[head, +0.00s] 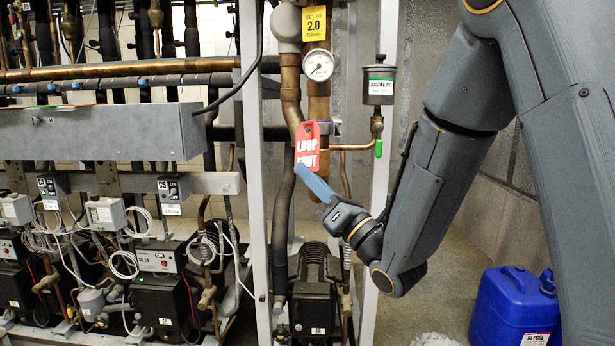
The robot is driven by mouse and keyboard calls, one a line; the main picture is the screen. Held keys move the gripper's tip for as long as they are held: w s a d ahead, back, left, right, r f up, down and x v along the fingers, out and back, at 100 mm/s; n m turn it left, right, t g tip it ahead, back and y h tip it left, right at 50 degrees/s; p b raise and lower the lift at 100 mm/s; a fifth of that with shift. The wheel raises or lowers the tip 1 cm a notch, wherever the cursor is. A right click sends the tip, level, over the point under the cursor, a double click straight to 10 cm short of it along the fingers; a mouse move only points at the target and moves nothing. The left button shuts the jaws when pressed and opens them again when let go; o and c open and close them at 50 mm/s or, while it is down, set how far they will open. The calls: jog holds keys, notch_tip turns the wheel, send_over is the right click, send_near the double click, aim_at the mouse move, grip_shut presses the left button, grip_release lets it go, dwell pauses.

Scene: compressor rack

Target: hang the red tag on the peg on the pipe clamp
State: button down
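The red tag (307,148), lettered "LOOP SHUT", is upright in front of the copper pipe (291,95), face towards me. The pipe clamp (335,128) shows as a metal bracket beside the tag's upper right edge. The peg is not visible; the tag may cover it, so I cannot tell whether the tag hangs on it or is apart from it. My gripper (302,172) reaches in from the lower right, its blue-grey fingertip at the tag's lower edge. The fingers line up in this view, so I cannot see whether they grip the tag.
A pressure gauge (318,65) and a yellow sign (314,23) are above the tag. A grey canister (379,85) is to its right. A pale upright post (252,200) stands close left. A blue jug (513,308) is on the floor at lower right.

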jog(key=shift+w+f+b, duration=0.2)
jog(key=shift+w+b, duration=0.2)
jog(key=shift+w, duration=0.85)
jog(key=shift+w+f+b, duration=0.2)
jog(key=shift+w+b, duration=0.2)
jog(key=shift+w, duration=0.8)
jog(key=c, duration=2)
grip_release()
jog(key=shift+d, duration=0.1)
